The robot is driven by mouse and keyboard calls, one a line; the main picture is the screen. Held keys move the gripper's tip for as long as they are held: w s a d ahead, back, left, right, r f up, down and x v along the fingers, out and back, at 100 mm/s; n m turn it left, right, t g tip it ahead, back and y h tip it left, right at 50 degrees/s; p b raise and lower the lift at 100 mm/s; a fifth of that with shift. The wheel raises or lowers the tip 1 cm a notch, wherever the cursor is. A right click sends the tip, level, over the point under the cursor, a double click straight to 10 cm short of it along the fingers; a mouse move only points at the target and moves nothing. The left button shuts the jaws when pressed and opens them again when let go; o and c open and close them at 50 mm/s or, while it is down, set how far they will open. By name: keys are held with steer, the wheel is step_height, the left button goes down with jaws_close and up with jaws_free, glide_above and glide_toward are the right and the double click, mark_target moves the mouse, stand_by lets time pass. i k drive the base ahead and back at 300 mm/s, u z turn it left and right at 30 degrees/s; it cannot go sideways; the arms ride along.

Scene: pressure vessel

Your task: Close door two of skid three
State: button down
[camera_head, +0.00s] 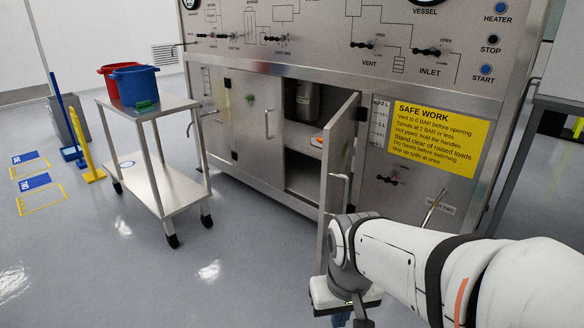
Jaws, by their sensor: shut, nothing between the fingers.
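A grey metal cabinet door (338,150) on the skid (330,60) stands open, swung outward toward me. Its lower part is partly hidden behind my arm. A bar handle (342,178) shows on it just above my wrist. The opening beside it shows a shelf and a metal cylinder (307,101). The door to its left (255,120) is shut, with its own bar handle (267,124). I cannot read any door or skid number. My gripper (350,318) is shut and empty, low in front of the open door and pointing down; its fingertips are partly cut off by the frame.
A steel trolley (150,112) with red (106,82) and blue (134,84) buckets stands at the left. A yellow safety sign (435,138) is on the skid's right. The floor between trolley and open door is clear.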

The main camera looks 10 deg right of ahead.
mark_target(338, 134)
steer(key=z, duration=0.05)
steer(key=i, duration=1)
steer(key=u, duration=0.05)
